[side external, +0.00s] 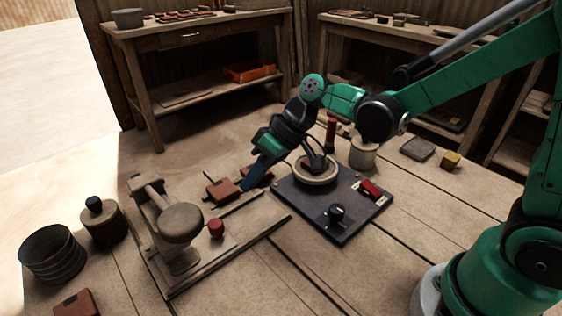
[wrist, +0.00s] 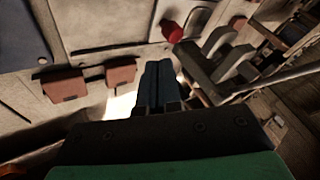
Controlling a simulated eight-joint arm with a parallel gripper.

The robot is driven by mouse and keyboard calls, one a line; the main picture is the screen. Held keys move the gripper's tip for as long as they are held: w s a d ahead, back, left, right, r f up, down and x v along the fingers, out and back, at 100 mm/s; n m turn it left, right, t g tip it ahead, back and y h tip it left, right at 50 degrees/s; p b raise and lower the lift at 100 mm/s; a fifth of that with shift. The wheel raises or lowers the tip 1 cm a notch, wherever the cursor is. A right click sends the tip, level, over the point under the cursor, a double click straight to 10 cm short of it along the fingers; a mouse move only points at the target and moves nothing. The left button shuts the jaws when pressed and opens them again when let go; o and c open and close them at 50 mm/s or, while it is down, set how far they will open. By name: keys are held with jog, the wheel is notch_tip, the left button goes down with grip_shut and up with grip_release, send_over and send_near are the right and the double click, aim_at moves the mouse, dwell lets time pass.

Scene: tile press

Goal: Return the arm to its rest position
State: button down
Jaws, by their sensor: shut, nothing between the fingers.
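My gripper (side external: 254,176) is at the end of the green arm, low over the middle of the wooden table, between the press and the dark plate. Its blue fingers are together with nothing between them; they also show shut in the wrist view (wrist: 160,82). A reddish-brown tile (side external: 222,190) lies just left of the fingertips in the side view, and another (side external: 258,173) is partly hidden behind them. In the wrist view two reddish-brown tiles, one (wrist: 63,86) and another (wrist: 121,72), lie left of the fingers. I cannot tell whether the fingers touch a tile.
The tile press (side external: 180,225) with a red knob (side external: 216,228) stands left. Dark jars stand at far left. A pale pot (side external: 362,153) stands behind the plate.

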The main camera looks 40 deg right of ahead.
jog(key=s+d+r+m+t+h, duration=0.4)
jog(key=s+d+h, duration=0.2)
jog(key=d, duration=0.4)
jog(key=shift+s+d+r+h, duration=0.2)
jog(key=shift+s+d+h, duration=0.2)
jog(key=shift+s, duration=0.45)
